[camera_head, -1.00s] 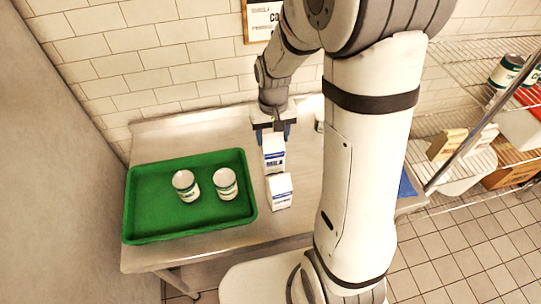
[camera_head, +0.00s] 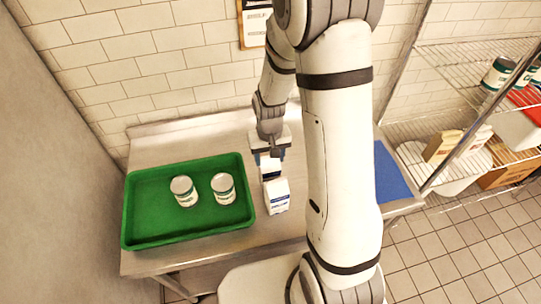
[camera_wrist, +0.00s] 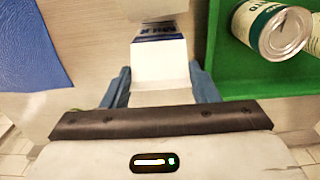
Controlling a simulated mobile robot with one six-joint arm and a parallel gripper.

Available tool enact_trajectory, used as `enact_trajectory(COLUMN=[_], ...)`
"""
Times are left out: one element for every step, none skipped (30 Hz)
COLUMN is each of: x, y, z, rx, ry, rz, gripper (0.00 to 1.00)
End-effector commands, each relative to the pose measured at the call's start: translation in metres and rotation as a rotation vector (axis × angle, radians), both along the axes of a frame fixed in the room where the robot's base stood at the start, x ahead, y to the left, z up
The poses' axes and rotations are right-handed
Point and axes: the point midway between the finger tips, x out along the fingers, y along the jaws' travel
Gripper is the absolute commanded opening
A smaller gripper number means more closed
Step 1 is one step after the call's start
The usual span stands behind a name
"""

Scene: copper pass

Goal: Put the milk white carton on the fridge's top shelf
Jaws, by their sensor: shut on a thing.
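Two white milk cartons with blue print stand one behind the other on the steel table, right of the green tray. My gripper (camera_head: 269,160) is lowered over the back carton (camera_head: 270,172) and shut on it. In the wrist view, the blue jaws (camera_wrist: 161,88) lie on either side of that white carton (camera_wrist: 160,62). The front carton (camera_head: 277,196) stands free and very close to the held one; part of it shows at the top of the wrist view (camera_wrist: 152,8). I cannot identify the fridge or its top shelf in these views.
The green tray (camera_head: 135,205) holds two white-and-green cans (camera_head: 184,191) (camera_head: 223,188). A blue mat (camera_head: 392,172) lies at the table's right end. A wire rack (camera_head: 462,62) with cans and boxes stands at right. A plain grey surface (camera_head: 50,190) rises at left.

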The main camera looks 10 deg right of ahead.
Motion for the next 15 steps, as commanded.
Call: enact_trajectory(x=[0.0000, 0.0000, 0.0000, 0.0000, 0.0000, 0.0000, 0.0000, 0.0000, 0.0000, 0.0000, 0.0000, 0.0000, 0.0000, 0.0000, 0.0000], y=[0.0001, 0.0002, 0.0002, 0.0002, 0.0003, 0.0003, 0.0003, 0.0004, 0.0004, 0.0004, 0.0005, 0.0005, 0.0005, 0.0006, 0.0006], z=[-0.0008, -0.0005, -0.0004, -0.0004, -0.0004, -0.0004, -0.0004, -0.0004, -0.0004, -0.0003, -0.0003, -0.0003, -0.0003, -0.0003, 0.0003], rx=[0.000, 0.000, 0.000, 0.000, 0.000, 0.000, 0.000, 0.000, 0.000, 0.000, 0.000, 0.000, 0.000, 0.000, 0.000], ry=[0.000, 0.000, 0.000, 0.000, 0.000, 0.000, 0.000, 0.000, 0.000, 0.000, 0.000, 0.000, 0.000, 0.000, 0.000], rz=[0.000, 0.000, 0.000, 0.001, 0.001, 0.001, 0.001, 0.001, 0.001, 0.001, 0.001, 0.001, 0.001, 0.001, 0.001], gripper=[0.56, 0.59, 0.62, 0.65, 0.67, 0.70, 0.73, 0.75, 0.76, 0.76, 0.76, 0.76, 0.76, 0.76, 0.76])
